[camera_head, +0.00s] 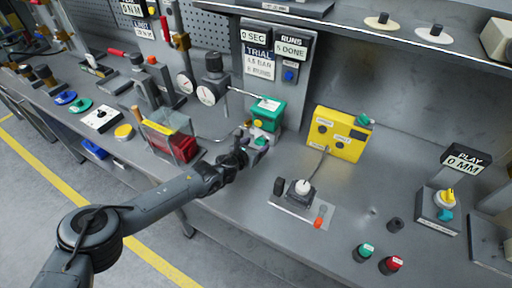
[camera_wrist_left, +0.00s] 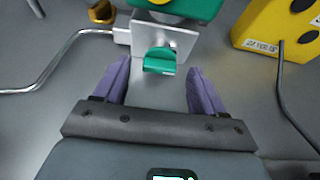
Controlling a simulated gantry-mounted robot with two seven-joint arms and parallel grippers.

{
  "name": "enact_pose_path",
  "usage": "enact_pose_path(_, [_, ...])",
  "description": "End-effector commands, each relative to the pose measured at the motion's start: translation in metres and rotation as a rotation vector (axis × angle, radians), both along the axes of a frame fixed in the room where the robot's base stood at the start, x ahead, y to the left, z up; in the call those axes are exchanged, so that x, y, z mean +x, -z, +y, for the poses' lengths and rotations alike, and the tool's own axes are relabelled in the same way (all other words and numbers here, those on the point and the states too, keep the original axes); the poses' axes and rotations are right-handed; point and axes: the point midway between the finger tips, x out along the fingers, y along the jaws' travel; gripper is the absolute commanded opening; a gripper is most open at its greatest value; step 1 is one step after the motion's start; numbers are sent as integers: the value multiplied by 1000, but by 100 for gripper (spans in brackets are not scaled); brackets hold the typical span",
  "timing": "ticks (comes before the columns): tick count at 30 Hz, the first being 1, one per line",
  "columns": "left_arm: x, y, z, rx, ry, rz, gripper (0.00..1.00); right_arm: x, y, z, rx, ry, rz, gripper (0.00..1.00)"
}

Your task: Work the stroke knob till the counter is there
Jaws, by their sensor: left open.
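My left gripper (camera_head: 247,149) is at the green valve actuator (camera_head: 267,114) in the middle of the bench. In the left wrist view my left gripper (camera_wrist_left: 158,70) is open. A teal knob (camera_wrist_left: 160,61) on a metal bracket (camera_wrist_left: 178,37) lies between and just ahead of its fingertips, with a gap on both sides. No label on this knob is readable, so I cannot tell if it is the stroke knob. The counter panel (camera_head: 291,46) on the back wall reads RUNS, 5 DONE. My right gripper is not in view.
The trial sign (camera_head: 259,64) reads 4.5 BAR, 6 RUNS. A yellow box (camera_head: 339,134) stands right of the actuator, with a cable. A bent metal tube (camera_wrist_left: 52,61) runs left of the gripper. A PLAY display (camera_head: 465,160) reads 0 MM. The bench's front middle is mostly clear.

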Motion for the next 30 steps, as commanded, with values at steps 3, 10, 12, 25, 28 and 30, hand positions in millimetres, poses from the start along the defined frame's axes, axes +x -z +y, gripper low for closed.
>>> enact_pose_path(3, [4,3,-3,0,1,0,70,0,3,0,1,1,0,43])
enact_pose_path(10, [7,3,-4,-1,0,0,70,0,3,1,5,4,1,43])
enact_pose_path(12, [7,3,-4,-1,0,0,70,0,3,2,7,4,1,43])
enact_pose_path(25, [7,3,-4,-1,0,0,23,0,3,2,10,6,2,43])
enact_pose_path(28, [7,3,-4,-1,0,0,14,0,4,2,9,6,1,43])
enact_pose_path(30, [7,3,-4,-4,-1,2,14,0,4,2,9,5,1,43])
